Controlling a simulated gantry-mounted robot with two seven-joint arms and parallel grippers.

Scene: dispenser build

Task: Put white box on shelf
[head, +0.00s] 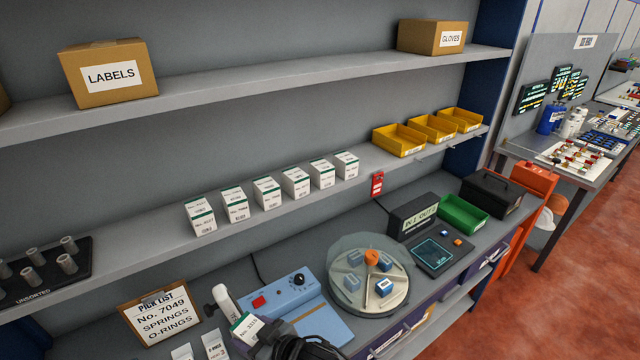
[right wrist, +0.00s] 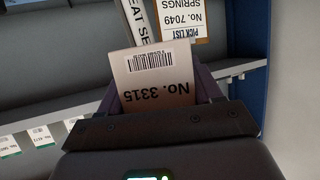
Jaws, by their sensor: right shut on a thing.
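A white box with a green top edge (head: 247,327) is held above the bench at the bottom of the head view. In the right wrist view the white box (right wrist: 157,80) fills the space between the fingers, and its label reads No. 3315. My right gripper (head: 262,342) is shut on it, and the dark gripper body hides part of it in the head view. The middle shelf (head: 140,233) holds a row of several similar white boxes (head: 267,192), spaced apart. My left gripper is not in view.
The shelf has bare room left of the row, before a dark rack of grey cylinders (head: 45,270), and right of it, before yellow bins (head: 398,139). Below are a pick list board (head: 160,315), a blue heat sealer (head: 296,303) and a round turntable (head: 345,298).

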